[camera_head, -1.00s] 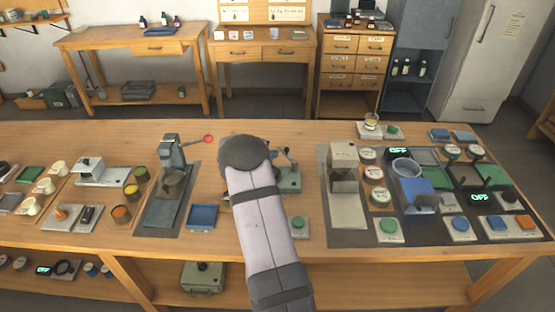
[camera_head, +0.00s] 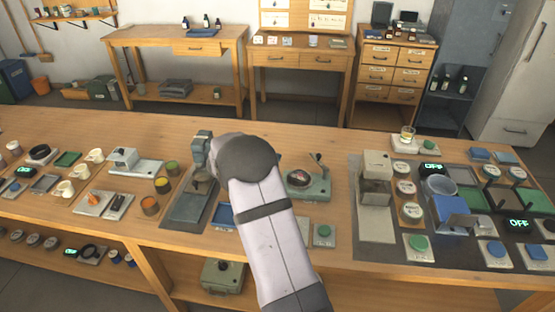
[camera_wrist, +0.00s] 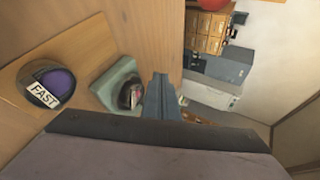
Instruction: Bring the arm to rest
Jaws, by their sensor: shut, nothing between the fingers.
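My arm reaches up over the middle of the workbench (camera_head: 110,230) in the head view, and its own links hide the gripper there. In the wrist view my gripper (camera_wrist: 163,82) shows as narrow grey fingers, closed together with nothing between them. It hangs above the bench, apart from the things on it. A green-grey device (camera_wrist: 118,85) with a dark round top lies just left of the fingers. The same device shows right of my arm in the head view (camera_head: 312,188).
A grey press (camera_head: 190,185) stands close left of my arm, partly hidden. A purple knob marked FAST (camera_wrist: 58,85) is in the wrist view.

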